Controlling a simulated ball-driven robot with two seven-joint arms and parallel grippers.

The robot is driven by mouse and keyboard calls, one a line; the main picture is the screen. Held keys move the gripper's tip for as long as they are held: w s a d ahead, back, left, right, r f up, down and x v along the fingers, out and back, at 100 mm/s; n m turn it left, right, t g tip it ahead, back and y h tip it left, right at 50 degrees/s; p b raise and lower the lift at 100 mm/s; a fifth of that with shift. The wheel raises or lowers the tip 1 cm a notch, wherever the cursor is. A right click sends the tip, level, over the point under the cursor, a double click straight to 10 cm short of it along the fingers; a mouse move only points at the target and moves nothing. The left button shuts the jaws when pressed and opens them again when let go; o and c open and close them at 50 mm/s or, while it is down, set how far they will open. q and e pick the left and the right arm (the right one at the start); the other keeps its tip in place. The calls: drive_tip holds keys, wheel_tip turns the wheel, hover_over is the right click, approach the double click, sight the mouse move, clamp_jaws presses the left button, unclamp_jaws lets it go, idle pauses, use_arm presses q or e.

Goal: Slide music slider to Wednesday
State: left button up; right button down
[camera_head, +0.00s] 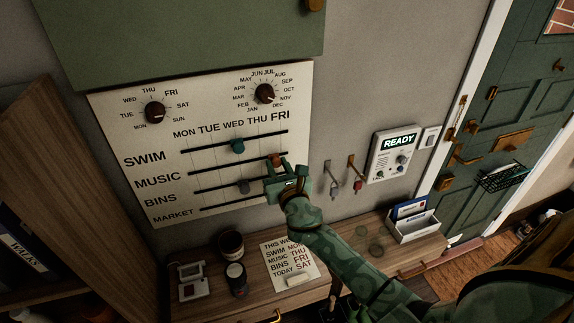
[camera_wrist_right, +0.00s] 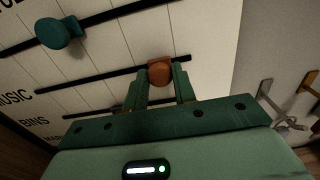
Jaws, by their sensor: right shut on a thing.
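The white planner board (camera_head: 125,120) on the wall has day names MON to FRI above several slider tracks. The music slider (camera_head: 277,160) is an orange-brown knob on the second track, right of centre and short of its right end, near the THU column. It also shows in the right wrist view (camera_wrist_right: 160,71). My right gripper (camera_head: 279,169) is shut on this knob, its fingers (camera_wrist_right: 161,86) on either side of it. The teal swim slider (camera_head: 237,146) sits near WED one track above. The grey bins slider (camera_head: 244,187) is one track below.
Two round dials (camera_head: 155,112) (camera_head: 265,94) sit above the tracks. Hooks with keys (camera_head: 357,186) and a READY panel (camera_head: 397,153) are to the right. A schedule paper (camera_head: 279,258), a dark cup (camera_head: 231,243) and a letter tray (camera_head: 414,228) are on the shelf below.

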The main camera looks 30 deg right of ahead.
drive_tip(key=a, duration=0.3)
drive_tip(key=w+a, duration=0.1)
drive_tip(key=a, duration=0.2)
drive_tip(key=w+a, duration=0.1)
drive_tip(key=a, duration=0.2)
drive_tip(key=shift+w+b, duration=0.1)
drive_tip(key=shift+b, duration=0.2)
drive_tip(key=c, duration=1.1)
unclamp_jaws()
drive_tip(key=shift+c, duration=0.2)
drive_tip(key=b+v, duration=0.1)
drive_tip(key=v, duration=1.5)
drive_tip(key=shift+b, duration=0.3)
